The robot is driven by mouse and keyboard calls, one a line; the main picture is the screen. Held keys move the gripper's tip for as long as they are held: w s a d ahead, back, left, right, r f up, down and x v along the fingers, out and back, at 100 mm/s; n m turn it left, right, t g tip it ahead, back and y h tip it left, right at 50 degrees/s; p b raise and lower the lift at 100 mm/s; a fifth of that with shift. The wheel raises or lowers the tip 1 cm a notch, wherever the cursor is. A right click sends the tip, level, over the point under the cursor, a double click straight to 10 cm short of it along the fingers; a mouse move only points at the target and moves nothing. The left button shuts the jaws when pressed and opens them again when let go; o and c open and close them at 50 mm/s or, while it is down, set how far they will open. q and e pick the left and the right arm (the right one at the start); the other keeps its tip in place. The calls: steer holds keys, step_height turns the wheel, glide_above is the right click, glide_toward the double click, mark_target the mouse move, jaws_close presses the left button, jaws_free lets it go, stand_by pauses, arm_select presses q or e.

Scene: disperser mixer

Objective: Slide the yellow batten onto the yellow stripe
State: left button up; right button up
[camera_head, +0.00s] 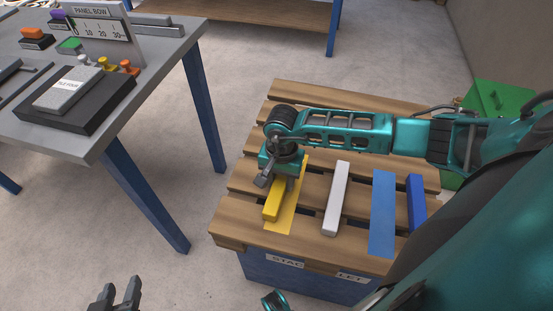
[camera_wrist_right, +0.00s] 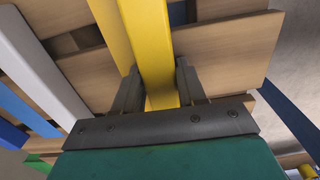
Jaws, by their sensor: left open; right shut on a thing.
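The yellow batten (camera_head: 271,211) lies on the wooden pallet, along the left side of the flat yellow stripe (camera_head: 287,211). The stripe shows to its right; how far the batten overlaps it is hard to tell. My right gripper (camera_head: 268,181) points down at the pallet and is shut on the batten, hiding its far part in the head view. In the right wrist view the batten (camera_wrist_right: 153,60) runs between the two fingers (camera_wrist_right: 160,88), with the stripe (camera_wrist_right: 110,25) beside it. My left gripper (camera_head: 118,292) is open and empty at the bottom left, away from the pallet.
A white batten (camera_head: 336,200), a blue stripe (camera_head: 382,215) and a blue batten (camera_head: 416,200) lie right of the yellow stripe. The pallet (camera_head: 232,228) has gaps between slats. A grey table (camera_head: 120,120) with a panel and blocks stands left. Floor is clear between them.

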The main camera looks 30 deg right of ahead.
arm_select(q)
steer(key=shift+a+r, duration=0.15)
steer(key=shift+r, duration=0.15)
arm_select(e)
steer(key=shift+s+d, duration=0.6)
steer(key=shift+s, duration=0.2)
steer(key=o, duration=1.2)
steer(key=shift+r+p, duration=0.25)
steer(key=shift+p, duration=0.1)
arm_select(q)
steer(key=shift+s+a+r+p, duration=0.3)
steer(key=shift+s+r+p, duration=0.1)
steer(key=shift+p, duration=0.55)
arm_select(e)
step_height(320, 180, up, 12)
steer(key=shift+r, duration=0.2)
